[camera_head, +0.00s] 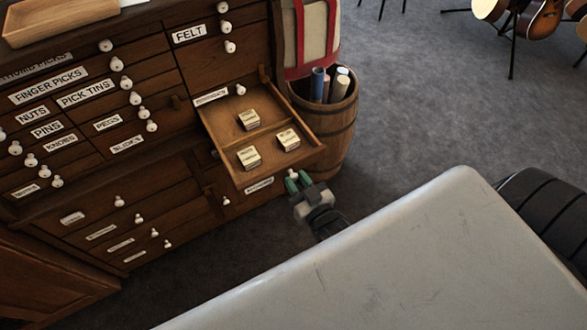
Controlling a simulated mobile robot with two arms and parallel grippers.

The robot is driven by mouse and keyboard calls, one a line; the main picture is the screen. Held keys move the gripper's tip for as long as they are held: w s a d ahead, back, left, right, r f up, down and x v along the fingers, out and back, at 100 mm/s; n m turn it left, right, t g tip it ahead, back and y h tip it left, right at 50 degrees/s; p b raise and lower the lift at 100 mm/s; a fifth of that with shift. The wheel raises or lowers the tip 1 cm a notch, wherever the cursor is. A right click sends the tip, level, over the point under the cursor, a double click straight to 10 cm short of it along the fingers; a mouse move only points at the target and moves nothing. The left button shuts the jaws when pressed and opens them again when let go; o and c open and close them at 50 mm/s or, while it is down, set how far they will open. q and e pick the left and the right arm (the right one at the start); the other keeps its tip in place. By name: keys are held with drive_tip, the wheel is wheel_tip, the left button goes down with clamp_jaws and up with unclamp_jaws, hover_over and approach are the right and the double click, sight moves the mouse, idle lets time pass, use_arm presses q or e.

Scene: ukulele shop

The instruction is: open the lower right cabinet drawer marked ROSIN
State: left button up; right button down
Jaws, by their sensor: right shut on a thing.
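A wooden drawer (232,168) at the lower right of the dark cabinet (130,190) stands pulled out. Its inside shows, with a divider and three small labelled boxes. A white label (259,185) sits on its front, too small to read. My right gripper (298,181), with green fingertips, is at the drawer's front and shut on its white knob (293,174), which is partly hidden between the fingers. My left gripper is not in view.
A wooden barrel (336,130) with rolled tubes stands close beside the open drawer. My pale grey base top fills the lower right. Carpet (450,95) is clear to the right, with guitars on stands at the top right.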

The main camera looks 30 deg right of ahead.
idle(0.3)
drive_tip(key=c, duration=0.9)
unclamp_jaws()
drive_tip(key=s, duration=1.1)
drive_tip(key=shift+d, duration=0.2)
drive_tip(key=shift+w, duration=0.1)
